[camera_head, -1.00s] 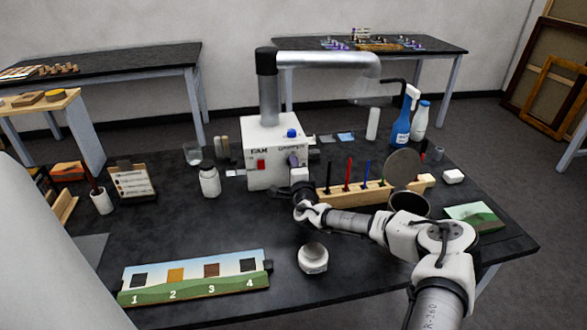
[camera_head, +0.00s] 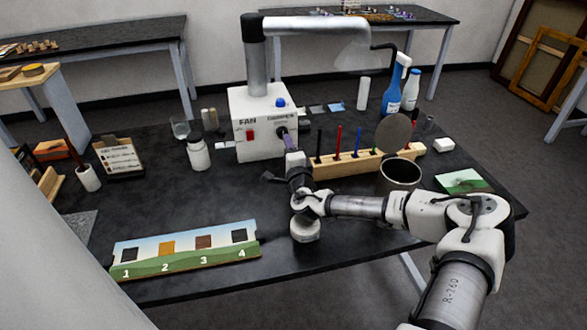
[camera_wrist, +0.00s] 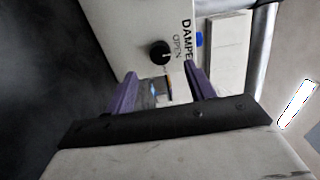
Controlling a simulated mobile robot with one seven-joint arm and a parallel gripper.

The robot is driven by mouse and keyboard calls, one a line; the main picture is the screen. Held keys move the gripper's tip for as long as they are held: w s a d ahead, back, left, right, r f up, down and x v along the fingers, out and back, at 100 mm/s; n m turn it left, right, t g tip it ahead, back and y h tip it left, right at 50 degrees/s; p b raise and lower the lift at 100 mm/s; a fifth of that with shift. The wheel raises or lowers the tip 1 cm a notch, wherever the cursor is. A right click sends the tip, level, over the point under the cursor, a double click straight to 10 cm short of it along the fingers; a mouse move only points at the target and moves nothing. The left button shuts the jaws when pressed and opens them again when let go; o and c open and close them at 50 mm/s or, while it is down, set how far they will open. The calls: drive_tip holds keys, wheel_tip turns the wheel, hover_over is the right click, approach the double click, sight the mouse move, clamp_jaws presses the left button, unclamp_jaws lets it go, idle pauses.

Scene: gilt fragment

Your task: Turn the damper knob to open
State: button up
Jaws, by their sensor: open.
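The white fan box (camera_head: 250,145) stands on the black table, with a red switch (camera_head: 250,135) under the FAN label and a blue button (camera_head: 280,102) on top. In the wrist view the damper knob (camera_wrist: 160,52) is round and black with a small white mark, beside the word OPEN. My gripper (camera_head: 283,135) points at the damper side of the box. In the wrist view my gripper (camera_wrist: 159,72) is open and empty, its purple fingers apart. The knob appears just beyond the fingertips, roughly between them; contact is not visible.
A white bottle (camera_head: 199,155) stands left of the box. A numbered panel (camera_head: 185,250) lies in front. The table's middle left is clear.

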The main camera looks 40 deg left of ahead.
drive_tip(key=b+v, duration=0.1)
drive_tip(key=v, duration=0.6)
drive_tip(key=shift+b, duration=0.3)
